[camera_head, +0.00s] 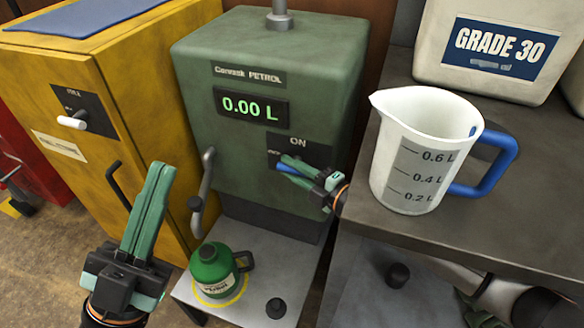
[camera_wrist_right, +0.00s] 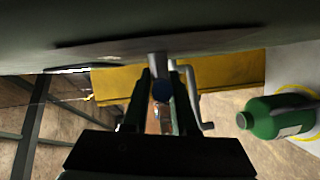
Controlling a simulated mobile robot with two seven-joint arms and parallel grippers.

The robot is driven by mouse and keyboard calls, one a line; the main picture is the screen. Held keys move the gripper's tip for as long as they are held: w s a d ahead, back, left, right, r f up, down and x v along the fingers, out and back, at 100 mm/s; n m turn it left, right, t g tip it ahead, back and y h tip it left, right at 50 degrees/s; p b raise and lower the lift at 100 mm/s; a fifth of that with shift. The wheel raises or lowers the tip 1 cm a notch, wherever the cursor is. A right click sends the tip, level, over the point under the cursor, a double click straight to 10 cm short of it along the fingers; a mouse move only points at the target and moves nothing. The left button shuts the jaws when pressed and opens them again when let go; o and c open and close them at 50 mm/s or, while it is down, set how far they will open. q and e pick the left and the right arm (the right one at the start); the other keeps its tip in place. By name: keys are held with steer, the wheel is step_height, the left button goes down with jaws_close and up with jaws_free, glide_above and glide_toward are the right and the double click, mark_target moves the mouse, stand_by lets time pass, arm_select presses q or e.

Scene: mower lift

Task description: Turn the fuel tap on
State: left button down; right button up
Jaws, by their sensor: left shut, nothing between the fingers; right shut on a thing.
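The green petrol dispenser (camera_head: 230,165) stands in the middle of the head view, its display (camera_head: 250,106) reading 0.00 L. Its tap plate (camera_head: 300,143) reads ON at the top; another marking is partly hidden. The tap's blue handle (camera_head: 285,168) points left, between the fingers of my right gripper (camera_head: 292,166), which is shut on it. My left gripper (camera_head: 157,190) is shut and empty, raised in front of the yellow cabinet.
A green petrol can (camera_head: 211,268) stands in a yellow ring below the dispenser's spout (camera_head: 203,185). A yellow cabinet (camera_head: 150,100) with a white-handled lever (camera_head: 72,122) is at left. A measuring jug (camera_head: 412,150) and a GRADE 30 container (camera_head: 490,55) stand on the right bench (camera_head: 480,235).

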jaws_close()
arm_select(q)
steer(key=shift+f, duration=0.15)
arm_select(e)
steer(key=shift+f, duration=0.1)
steer(key=shift+f+t+b, duration=0.2)
steer(key=shift+t+b, duration=0.1)
steer(key=shift+b, duration=0.45)
steer(key=m+t+y+b, duration=0.3)
steer(key=t+b, duration=0.1)
steer(key=b, duration=0.5)
arm_select(q)
step_height(320, 180, down, 12)
steer(key=d+b, duration=0.1)
steer(key=shift+w+d+n+g, duration=0.2)
steer(key=shift+w+n+g, duration=0.1)
steer(key=shift+g, duration=0.1)
arm_select(e)
steer(key=shift+r+m+t, duration=0.2)
steer(key=shift+m+t, duration=0.1)
steer(key=shift+t, duration=0.2)
arm_select(q)
steer(key=shift+f, duration=0.1)
arm_select(e)
steer(key=o, duration=0.6)
jaws_free()
steer(key=shift+r, duration=0.1)
